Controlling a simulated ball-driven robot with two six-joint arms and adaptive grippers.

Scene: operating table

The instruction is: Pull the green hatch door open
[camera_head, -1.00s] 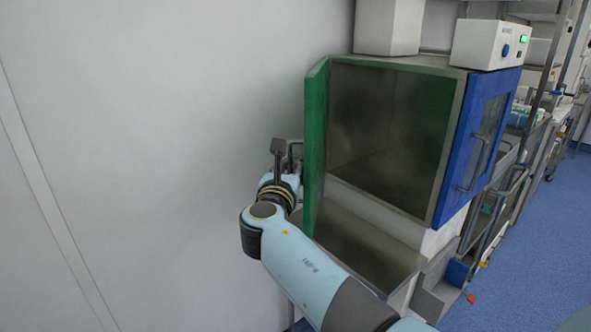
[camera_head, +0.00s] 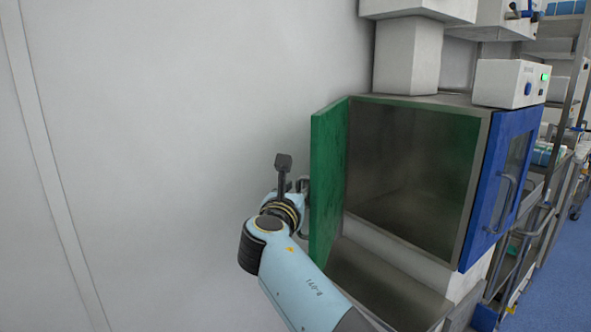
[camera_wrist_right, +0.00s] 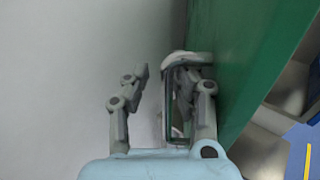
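The green hatch door (camera_head: 328,180) stands swung out from the left side of the steel cabinet opening, with its inner face showing in the head view. In the wrist view the door's outer face (camera_wrist_right: 250,60) is on the right, with a grey loop handle (camera_wrist_right: 168,105) on it. My right gripper (camera_head: 292,187) is at the door's outer side by the handle. In the wrist view its fingers (camera_wrist_right: 163,76) are apart. The right finger overlaps the handle loop, and the left finger stands clear with a gap. My left gripper is out of view.
The hatch interior (camera_head: 412,165) looks empty. A blue door (camera_head: 496,190) with a window is shut on the cabinet's right side. A plain wall (camera_head: 190,130) stands close to the left. Shelving (camera_head: 560,160) is at the far right.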

